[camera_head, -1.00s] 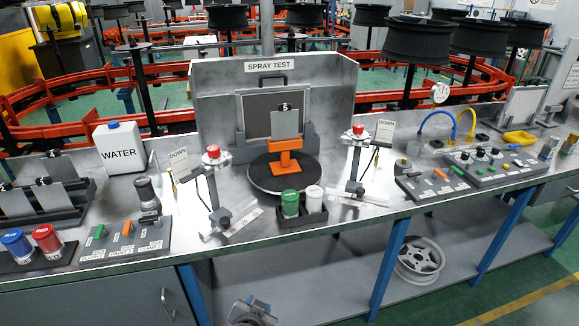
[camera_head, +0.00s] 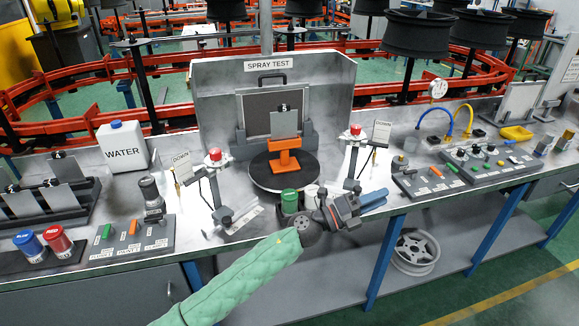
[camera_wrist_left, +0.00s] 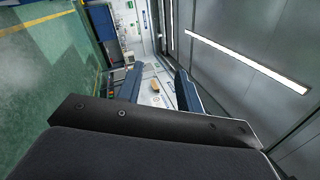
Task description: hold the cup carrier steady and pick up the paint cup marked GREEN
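The green paint cup (camera_head: 290,202) stands upright in the dark cup carrier (camera_head: 284,222) at the bench's front edge. A white cup (camera_head: 311,193) stands to its right, partly covered by my left gripper. Any marking on the green cup is too small to read. My left gripper (camera_head: 384,199) reaches across in front of the carrier's right part, its blue fingers pointing right, beyond the cups. In the left wrist view the fingers (camera_wrist_left: 158,86) stand apart with nothing held between them. My right gripper is out of view.
The spray test booth (camera_head: 205,115) with a round turntable (camera_head: 262,180) is behind the carrier. Red-topped stands (camera_head: 216,158) flank it. A button panel (camera_head: 133,238), blue cup (camera_head: 29,244) and red cup (camera_head: 54,240) are at left. Control panels (camera_head: 430,183) are at right.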

